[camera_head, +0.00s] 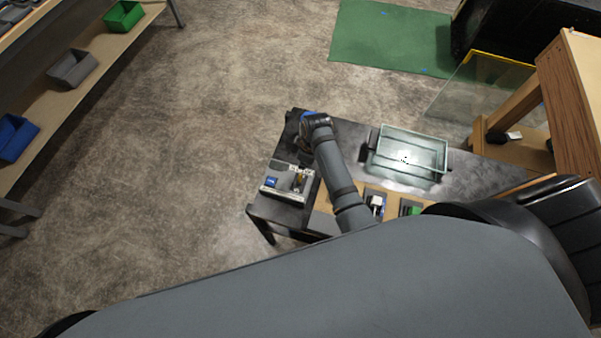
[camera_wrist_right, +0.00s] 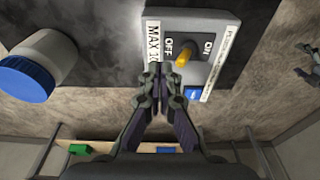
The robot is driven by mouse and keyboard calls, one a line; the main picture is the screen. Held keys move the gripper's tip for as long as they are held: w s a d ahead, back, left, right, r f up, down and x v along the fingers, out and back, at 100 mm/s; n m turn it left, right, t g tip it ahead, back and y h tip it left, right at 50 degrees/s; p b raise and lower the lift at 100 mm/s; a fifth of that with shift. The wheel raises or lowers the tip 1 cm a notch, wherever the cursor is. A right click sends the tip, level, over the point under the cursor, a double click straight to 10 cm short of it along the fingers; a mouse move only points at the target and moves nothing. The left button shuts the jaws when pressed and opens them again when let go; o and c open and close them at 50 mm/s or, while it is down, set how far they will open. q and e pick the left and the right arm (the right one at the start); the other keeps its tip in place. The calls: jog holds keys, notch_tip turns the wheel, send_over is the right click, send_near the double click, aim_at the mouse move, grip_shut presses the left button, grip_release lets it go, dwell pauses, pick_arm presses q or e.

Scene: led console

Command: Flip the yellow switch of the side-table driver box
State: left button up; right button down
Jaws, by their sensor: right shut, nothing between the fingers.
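The grey driver box (camera_head: 283,190) sits at the left end of the dark side table (camera_head: 262,213). In the right wrist view the box (camera_wrist_right: 205,22) fills the top middle, with OFF, ON and MAX labels. Its yellow switch (camera_wrist_right: 183,58) is a short lever between the OFF and ON marks; which way it is set I cannot tell. My right gripper (camera_wrist_right: 158,72) is shut and empty, its tips close to the switch on the OFF side. Contact is not clear. My left gripper is out of view.
A white jar with a blue lid (camera_wrist_right: 28,78) stands beside the box. A clear bin (camera_head: 408,152) is on the table to the right. Small parts, one green (camera_head: 411,210), lie near the front edge. A wooden shelf (camera_head: 580,90) stands at the right.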

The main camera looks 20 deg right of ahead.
jog(key=shift+f, duration=1)
jog(key=shift+s+a, duration=0.1)
